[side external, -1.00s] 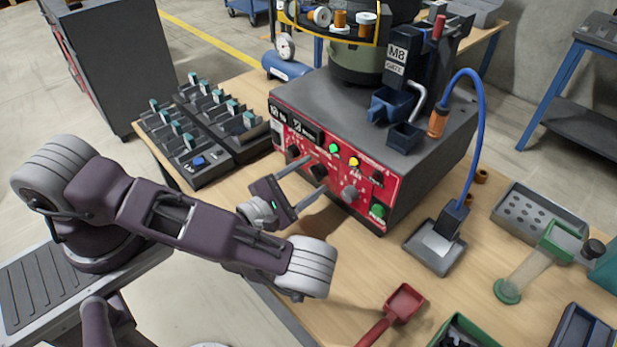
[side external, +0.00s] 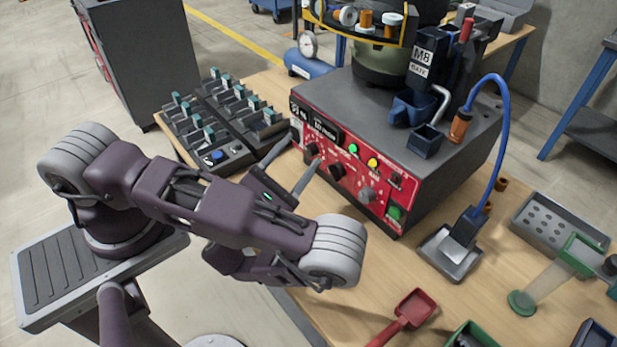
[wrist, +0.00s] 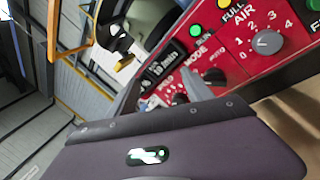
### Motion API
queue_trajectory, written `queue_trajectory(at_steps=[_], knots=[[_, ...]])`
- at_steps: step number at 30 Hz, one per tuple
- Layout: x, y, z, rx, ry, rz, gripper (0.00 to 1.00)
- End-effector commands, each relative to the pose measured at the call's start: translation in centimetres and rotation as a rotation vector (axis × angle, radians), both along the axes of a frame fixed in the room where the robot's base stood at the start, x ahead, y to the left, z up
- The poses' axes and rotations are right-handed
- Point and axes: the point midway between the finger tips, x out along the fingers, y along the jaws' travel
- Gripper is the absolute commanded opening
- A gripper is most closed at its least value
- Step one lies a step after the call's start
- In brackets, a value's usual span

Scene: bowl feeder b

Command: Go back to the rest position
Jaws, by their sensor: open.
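My gripper (side external: 303,150) is open, with nothing visible between its two grey fingers. In the side view it hangs over the table in front of the left part of the feeder's red control panel (side external: 340,178). Its fingers point up and right toward the panel; I cannot tell the exact gap. In the wrist view the dark hand with a green light fills the bottom, and one grey finger shows in front of the panel (wrist: 222,62).
The grey feeder box (side external: 450,165) stands right of my gripper. Black racks with teal clips (side external: 215,125) lie to the left. A blue-cabled tool stands on a grey tray (side external: 437,262). A red scoop (side external: 415,308) lies in front.

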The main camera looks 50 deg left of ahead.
Motion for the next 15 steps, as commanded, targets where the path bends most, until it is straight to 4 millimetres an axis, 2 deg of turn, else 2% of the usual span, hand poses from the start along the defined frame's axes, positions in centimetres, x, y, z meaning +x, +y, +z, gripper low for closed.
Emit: queue_trajectory(at_steps=[1, 3, 5, 6, 8, 9, 11, 12, 15], knots=[[-0.1, 2.0, 3.7, -0.088, -0.1, 0.158, 0.59], [-1.9, 5.3, 7.9, -0.212, -0.225, 0.397, 0.59], [-4.3, 7.9, 10.7, -0.33, -0.324, 0.6, 0.59], [-6.2, 9.4, 12.0, -0.416, -0.386, 0.733, 0.59], [-9.4, 11.1, 13.4, -0.558, -0.475, 0.929, 0.59], [-11.7, 11.7, 13.8, -0.661, -0.531, 1.056, 0.59], [-14.8, 12.0, 14.0, -0.829, -0.611, 1.234, 0.59], [-16.7, 11.7, 13.9, -0.952, -0.663, 1.345, 0.59], [-20.1, 9.6, 13.4, -1.289, -0.786, 1.582, 0.59]])
